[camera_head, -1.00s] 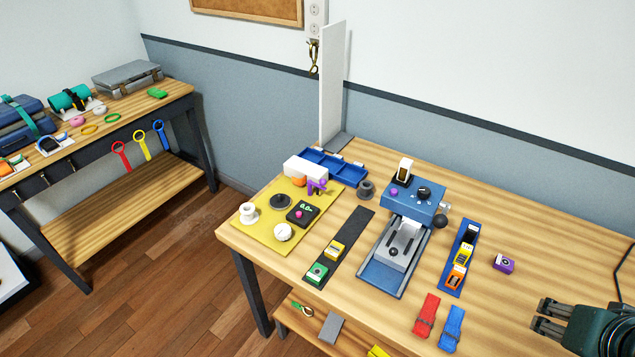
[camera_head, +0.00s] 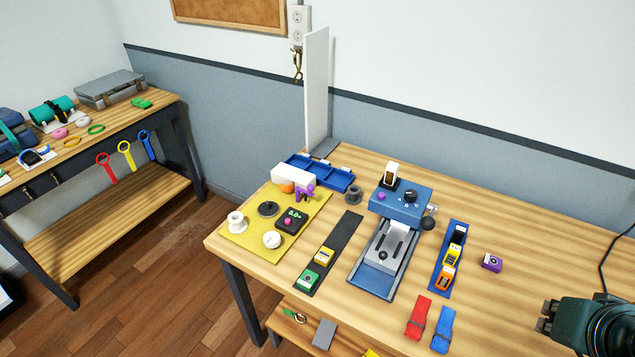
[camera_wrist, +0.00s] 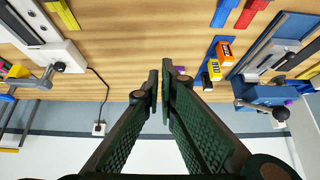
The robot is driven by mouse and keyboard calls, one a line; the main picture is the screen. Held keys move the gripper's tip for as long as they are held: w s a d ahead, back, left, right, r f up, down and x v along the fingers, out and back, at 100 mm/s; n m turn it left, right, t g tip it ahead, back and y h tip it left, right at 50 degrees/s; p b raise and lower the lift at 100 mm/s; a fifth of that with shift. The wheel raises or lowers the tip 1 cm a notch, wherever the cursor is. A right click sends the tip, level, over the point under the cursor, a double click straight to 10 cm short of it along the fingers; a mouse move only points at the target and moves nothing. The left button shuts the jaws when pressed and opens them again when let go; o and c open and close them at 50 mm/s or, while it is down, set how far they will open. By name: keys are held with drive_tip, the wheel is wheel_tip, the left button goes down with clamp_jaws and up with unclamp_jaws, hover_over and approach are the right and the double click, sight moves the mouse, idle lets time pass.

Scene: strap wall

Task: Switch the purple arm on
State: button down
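A small purple arm (camera_head: 304,193) stands on the yellow panel (camera_head: 240,230), in front of a white block (camera_head: 293,175) and beside an orange ball-like part (camera_head: 287,187). It is small in the head view, so its exact position is unclear. I cannot make it out in the wrist view. My gripper (camera_head: 548,317) is at the right edge of the head view, far to the right of the purple arm. In the wrist view my gripper (camera_wrist: 161,75) shows two dark fingers with a gap between the tips and nothing held.
A blue machine (camera_head: 402,203) stands mid-table between the panel and my gripper. A tall white board (camera_head: 317,90) stands behind.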

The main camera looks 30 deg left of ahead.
drive_tip(key=w+a+r+m+g+y+p, duration=0.15)
drive_tip(key=w+a+r+p, duration=0.35)
drive_tip(key=w+a+r, duration=0.5)
drive_tip(key=w+a+m+g+p, duration=0.1)
drive_tip(key=w+a+p, duration=0.2)
drive_tip(key=w+a, duration=0.3)
drive_tip(key=w+a+m+g+p, duration=0.1)
drive_tip(key=w+a, duration=0.4)
drive_tip(key=a, duration=0.9)
drive_tip(key=w+a+f+m+g+p, duration=0.1)
drive_tip(key=w+a+g+p, duration=0.2)
drive_tip(key=a, duration=0.7)
drive_tip(key=shift+w+a+m+g+y+p, duration=0.15)
drive_tip(key=shift+w+m+g+y+p, duration=0.15)
drive_tip(key=shift+w+p, duration=1.1)
drive_tip(key=a+f+m+g+p, duration=0.1)
drive_tip(key=a+f, duration=0.3)
drive_tip(key=a, duration=0.4)
drive_tip(key=w+a+f+g+p, duration=0.1)
drive_tip(key=a+f+p, duration=0.1)
drive_tip(key=a, duration=0.6)
drive_tip(key=shift+w+a+f+m, duration=0.25)
drive_tip(key=shift+f+m, duration=0.1)
drive_tip(key=shift+f, duration=0.55)
drive_tip(key=shift+f, duration=0.15)
